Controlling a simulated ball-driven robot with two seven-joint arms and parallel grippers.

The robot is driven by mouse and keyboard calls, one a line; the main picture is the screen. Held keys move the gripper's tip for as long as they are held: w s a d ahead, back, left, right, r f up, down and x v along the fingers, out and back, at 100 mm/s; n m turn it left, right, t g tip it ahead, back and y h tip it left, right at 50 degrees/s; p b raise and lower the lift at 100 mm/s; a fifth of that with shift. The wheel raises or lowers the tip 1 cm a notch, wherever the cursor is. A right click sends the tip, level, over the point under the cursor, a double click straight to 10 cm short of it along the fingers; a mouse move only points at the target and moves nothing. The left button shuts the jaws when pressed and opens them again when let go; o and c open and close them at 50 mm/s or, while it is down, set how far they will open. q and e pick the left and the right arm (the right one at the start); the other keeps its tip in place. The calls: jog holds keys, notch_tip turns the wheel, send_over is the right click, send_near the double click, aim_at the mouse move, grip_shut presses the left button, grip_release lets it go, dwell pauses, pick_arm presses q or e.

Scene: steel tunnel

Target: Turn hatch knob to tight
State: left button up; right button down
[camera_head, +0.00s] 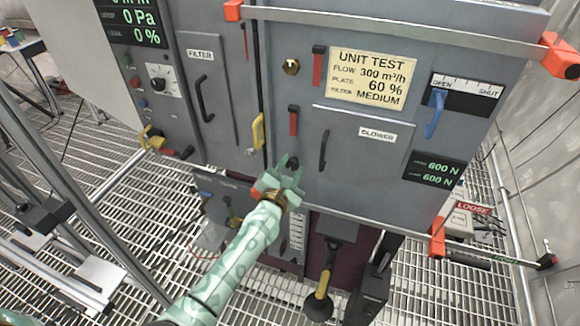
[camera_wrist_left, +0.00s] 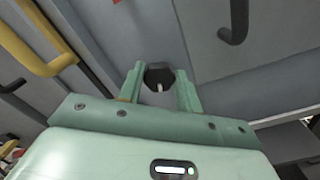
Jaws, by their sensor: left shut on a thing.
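The hatch knob (camera_wrist_left: 159,73) is small, dark and faceted, with a pale pointer mark, on the grey cabinet front. It sits between the two pale green fingers of my left gripper (camera_wrist_left: 160,90), which is shut on it. In the head view my left gripper (camera_head: 284,174) reaches up from below to the lower edge of the cabinet front. There its fingers mostly hide the knob, and no tight marking can be read. My right gripper is in neither view.
A red handle (camera_head: 293,120), a black handle (camera_head: 323,150) and a yellow handle (camera_head: 258,132) stick out near my left gripper. The blower panel (camera_head: 365,160) is to its right. A metal rail (camera_head: 370,222) with orange ends runs below. Grating floor lies around the cabinet.

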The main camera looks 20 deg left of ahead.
pick_arm(q)
jog(key=m+p, duration=0.1)
jog(key=m, duration=0.3)
jog(key=shift+d+m, duration=0.1)
jog(key=shift+m, duration=0.3)
jog(key=m+p, duration=0.1)
jog(key=m, duration=0.3)
jog(key=shift+f+p, duration=0.1)
jog(key=shift+p, duration=0.3)
jog(key=m+p, duration=0.1)
jog(key=m, duration=0.3)
jog(key=shift+f, duration=0.1)
jog(key=m+p, duration=0.1)
jog(key=m, duration=0.3)
jog(key=shift+f+m, duration=0.1)
jog(key=shift+m, duration=0.2)
jog(key=m, duration=0.3)
jog(key=shift+m+p, duration=0.3)
jog(key=m, duration=0.3)
jog(key=shift+f+m, duration=0.15)
jog(key=shift+m, duration=0.25)
jog(key=m, duration=0.3)
jog(key=shift+a+m, duration=0.2)
jog(key=shift+m, duration=2)
